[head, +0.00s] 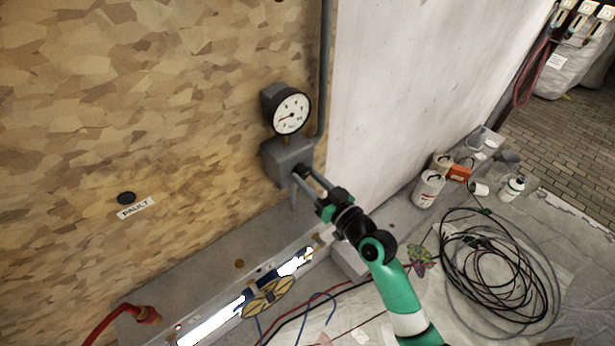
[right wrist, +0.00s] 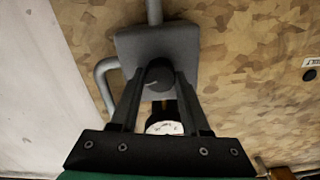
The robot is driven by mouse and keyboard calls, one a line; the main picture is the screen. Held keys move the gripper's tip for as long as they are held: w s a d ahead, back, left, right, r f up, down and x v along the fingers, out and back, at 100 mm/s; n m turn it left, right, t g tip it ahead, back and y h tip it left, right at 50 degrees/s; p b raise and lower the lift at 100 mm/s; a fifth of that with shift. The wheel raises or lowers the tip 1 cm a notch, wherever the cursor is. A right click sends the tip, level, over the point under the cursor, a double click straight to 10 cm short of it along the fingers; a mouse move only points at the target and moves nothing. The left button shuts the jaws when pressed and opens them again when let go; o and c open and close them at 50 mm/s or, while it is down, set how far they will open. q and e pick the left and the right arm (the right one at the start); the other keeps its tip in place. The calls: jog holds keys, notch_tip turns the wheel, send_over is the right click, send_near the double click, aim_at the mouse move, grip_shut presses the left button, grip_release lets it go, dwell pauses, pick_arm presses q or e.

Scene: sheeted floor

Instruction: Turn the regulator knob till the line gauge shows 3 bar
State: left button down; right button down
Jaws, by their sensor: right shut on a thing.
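The line gauge (head: 291,113) is a round white dial with a black rim on the chipboard wall. Its needle points to the lower left, but the figures are too small to read. The grey regulator body (head: 276,158) sits just below the gauge. My right gripper (head: 302,176) reaches up to the front of the regulator. In the right wrist view its fingers are shut on the dark regulator knob (right wrist: 158,76), one on each side. Part of the gauge dial (right wrist: 164,128) shows between the fingers there. My left gripper is not in view.
A grey pipe (head: 325,70) runs up beside the gauge. A red hose (head: 103,324) lies at lower left. Cans (head: 429,188) and coiled cables (head: 500,270) are on the sheeted floor at right.

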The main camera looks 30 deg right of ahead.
jog(key=m+p, duration=0.1)
jog(key=m, duration=0.4)
jog(key=shift+r+p, duration=0.1)
jog(key=shift+p, duration=0.2)
jog(key=m+p, duration=0.1)
jog(key=m, duration=0.4)
dwell(0.4)
jog(key=shift+c, duration=1.9)
grip_release()
jog(key=shift+s, duration=0.1)
jog(key=s, duration=1.1)
jog(key=shift+s+d, duration=0.25)
jog(key=shift+d, duration=0.15)
